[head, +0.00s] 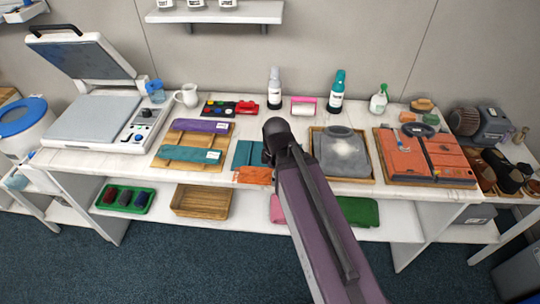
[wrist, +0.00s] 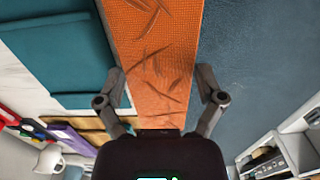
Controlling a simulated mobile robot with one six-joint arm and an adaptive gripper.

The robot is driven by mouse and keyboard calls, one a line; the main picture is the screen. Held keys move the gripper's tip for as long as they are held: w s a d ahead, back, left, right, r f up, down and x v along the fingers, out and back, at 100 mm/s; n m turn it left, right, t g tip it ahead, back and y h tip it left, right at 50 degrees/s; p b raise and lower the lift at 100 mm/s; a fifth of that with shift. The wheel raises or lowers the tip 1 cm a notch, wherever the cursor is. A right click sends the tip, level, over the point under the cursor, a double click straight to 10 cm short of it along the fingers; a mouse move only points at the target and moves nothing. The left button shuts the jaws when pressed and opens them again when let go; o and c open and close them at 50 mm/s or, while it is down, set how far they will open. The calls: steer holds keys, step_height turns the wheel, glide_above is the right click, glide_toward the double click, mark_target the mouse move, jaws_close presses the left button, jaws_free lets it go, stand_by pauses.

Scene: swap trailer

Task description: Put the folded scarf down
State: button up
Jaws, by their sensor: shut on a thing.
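The folded scarf looks to be the orange cloth with dark feather-like marks (wrist: 158,45). It runs between the two fingers of my gripper (wrist: 163,88) in the wrist view, and my gripper is shut on it. In the head view the orange cloth (head: 252,176) shows at the front edge of the white table (head: 140,158), partly hidden by my arm. Whether it touches the table I cannot tell. A teal folded cloth (head: 247,152) lies on the table just behind it; it also shows at the left in the wrist view (wrist: 55,50).
A wooden board (head: 165,163) with purple and teal folded cloths lies to the left. A grey garment with a white patch (head: 343,150) lies on a tray to the right, then orange items (head: 425,155) on another tray. Bottles stand at the back.

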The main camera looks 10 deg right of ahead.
mark_target(257, 176)
steer(key=a, duration=0.5)
steer(key=shift+w+a+f, duration=0.1)
steer(key=shift+w+a, duration=0.25)
steer(key=shift+w, duration=0.05)
steer(key=w+d, duration=0.2)
steer(key=w, duration=0.2)
steer(key=w+d+f+b, duration=0.1)
steer(key=w+d, duration=0.1)
steer(key=w, duration=0.3)
steer(key=w+d, duration=0.2)
steer(key=w, duration=0.2)
steer(key=shift+w+d+f, duration=0.1)
steer(key=shift+w+f, duration=0.05)
steer(key=shift+f, duration=0.05)
steer(key=shift+w+d, duration=0.1)
steer(key=shift+w, duration=0.15)
steer(key=shift+w+d+f+b, duration=0.15)
steer(key=shift+w+f+b, duration=0.3)
steer(key=shift+b, duration=0.25)
steer(key=shift+s+f+b, duration=0.1)
steer(key=shift+f+b, duration=1.3)
